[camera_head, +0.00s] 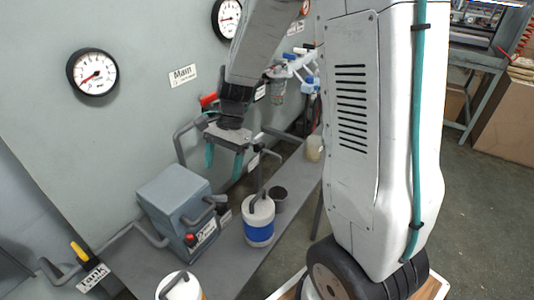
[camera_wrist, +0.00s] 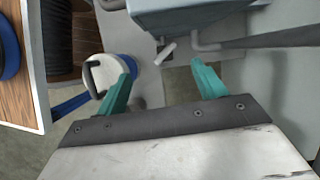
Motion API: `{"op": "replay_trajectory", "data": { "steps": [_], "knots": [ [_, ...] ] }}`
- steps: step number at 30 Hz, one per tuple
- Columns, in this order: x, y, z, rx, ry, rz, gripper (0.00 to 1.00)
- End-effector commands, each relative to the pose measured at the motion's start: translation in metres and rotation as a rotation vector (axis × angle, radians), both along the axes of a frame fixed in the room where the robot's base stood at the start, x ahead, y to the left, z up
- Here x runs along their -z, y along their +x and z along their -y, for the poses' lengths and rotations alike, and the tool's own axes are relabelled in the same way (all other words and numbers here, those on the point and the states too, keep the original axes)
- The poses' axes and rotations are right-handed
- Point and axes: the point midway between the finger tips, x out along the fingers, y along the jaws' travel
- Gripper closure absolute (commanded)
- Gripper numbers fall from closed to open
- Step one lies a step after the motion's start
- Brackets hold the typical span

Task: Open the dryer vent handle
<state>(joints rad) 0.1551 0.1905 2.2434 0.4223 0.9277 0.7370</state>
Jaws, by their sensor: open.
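My gripper (camera_head: 223,162) is open and empty, its teal fingers pointing down above the bench beside the wall. In the wrist view its two fingertips (camera_wrist: 162,65) are wide apart. A grey-blue box (camera_head: 172,200) with a grey handle on its side (camera_head: 201,213) and a red knob (camera_head: 190,240) stands below and left of the gripper. The box (camera_wrist: 190,14) is at the top of the wrist view, with a short pale lever (camera_wrist: 165,52) beside it, beyond the fingertips and apart from them. A yellow-tipped lever (camera_head: 79,252) with a label is at lower left. I cannot tell which handle is the dryer vent's.
A white and blue canister (camera_head: 259,220) stands right of the box, with a dark cup (camera_head: 278,199) behind it. Another white-topped container (camera_head: 179,287) is at the front. Grey pipes (camera_head: 118,238) run along the wall. Gauges (camera_head: 92,72) hang above.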

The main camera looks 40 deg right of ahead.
Motion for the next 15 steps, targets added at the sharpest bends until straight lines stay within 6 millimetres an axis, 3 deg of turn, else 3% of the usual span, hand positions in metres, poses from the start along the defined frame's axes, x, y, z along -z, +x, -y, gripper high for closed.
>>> {"op": "replay_trajectory", "data": {
  "steps": [3, 15],
  "knots": [
    [-0.022, -0.013, -0.004, -0.090, -0.013, 0.047, 0.30],
    [-0.080, -0.063, -0.009, -0.387, -0.068, 0.174, 0.30]
  ]
}}
